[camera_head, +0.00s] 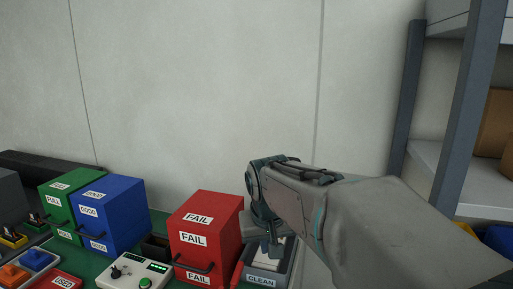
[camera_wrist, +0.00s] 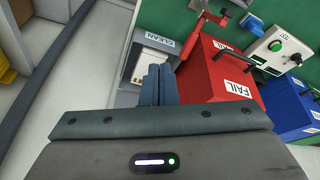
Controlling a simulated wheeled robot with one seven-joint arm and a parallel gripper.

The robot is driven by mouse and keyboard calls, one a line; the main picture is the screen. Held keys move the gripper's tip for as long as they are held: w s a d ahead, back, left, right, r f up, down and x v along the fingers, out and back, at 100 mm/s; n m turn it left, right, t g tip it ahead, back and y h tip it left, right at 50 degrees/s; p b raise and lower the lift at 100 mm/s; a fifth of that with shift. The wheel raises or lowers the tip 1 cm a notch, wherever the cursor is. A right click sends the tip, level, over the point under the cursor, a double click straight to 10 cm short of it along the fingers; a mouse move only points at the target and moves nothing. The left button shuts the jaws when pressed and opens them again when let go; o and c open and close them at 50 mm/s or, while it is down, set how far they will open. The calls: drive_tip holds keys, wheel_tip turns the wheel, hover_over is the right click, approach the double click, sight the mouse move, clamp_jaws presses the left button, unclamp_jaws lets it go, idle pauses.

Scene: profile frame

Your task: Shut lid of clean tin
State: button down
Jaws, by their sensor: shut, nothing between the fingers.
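The clean tin is a grey box with a white CLEAN label (camera_head: 261,281) at the bottom of the head view, right of the red FAIL box. It also shows in the wrist view (camera_wrist: 137,50), with pale contents visible through its open top. My gripper (camera_wrist: 159,68) is shut and empty, its fingertips over the tin's opening edge in the wrist view. In the head view my gripper (camera_head: 273,246) hangs above the tin and hides part of it. The lid is largely hidden by my gripper, and I cannot tell whether the fingers touch it.
The red FAIL box (camera_head: 205,233) stands close left of the tin. Further left are a control panel (camera_head: 133,271), a blue GOOD box (camera_head: 110,213) and a green FULL box (camera_head: 68,205). A shelf rack (camera_head: 457,110) stands at the right. A red handled part (camera_wrist: 205,22) is near the tin.

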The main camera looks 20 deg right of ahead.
drive_tip(key=w+d+r+m+t+h+p, duration=0.1)
drive_tip(key=w+d+r+p, duration=0.2)
drive_tip(key=w, duration=0.4)
drive_tip(key=w+d+r+m, duration=0.1)
drive_tip(key=w+d+r, duration=0.2)
drive_tip(key=w+r, duration=0.35)
drive_tip(key=w+d+r+t+h+p, duration=0.1)
drive_tip(key=w+d+r+p, duration=0.2)
drive_tip(key=w, duration=0.5)
drive_tip(key=w+d+r+m+h+p, duration=0.1)
drive_tip(key=w+d+r+m+p, duration=0.2)
drive_tip(key=w+d, duration=0.8)
drive_tip(key=d+f, duration=0.1)
drive_tip(key=f, duration=0.4)
drive_tip(key=w+d+f, duration=0.1)
drive_tip(key=f, duration=0.1)
drive_tip(key=shift+w+d+f+p, duration=0.1)
drive_tip(key=shift+d+f+p, duration=0.2)
drive_tip(key=shift+p, duration=0.05)
drive_tip(key=shift+s+a+f, duration=0.25)
drive_tip(key=shift+s+a, duration=0.15)
drive_tip(key=shift+s, duration=0.1)
drive_tip(key=shift+a+f+b, duration=0.15)
drive_tip(key=shift+b, duration=0.25)
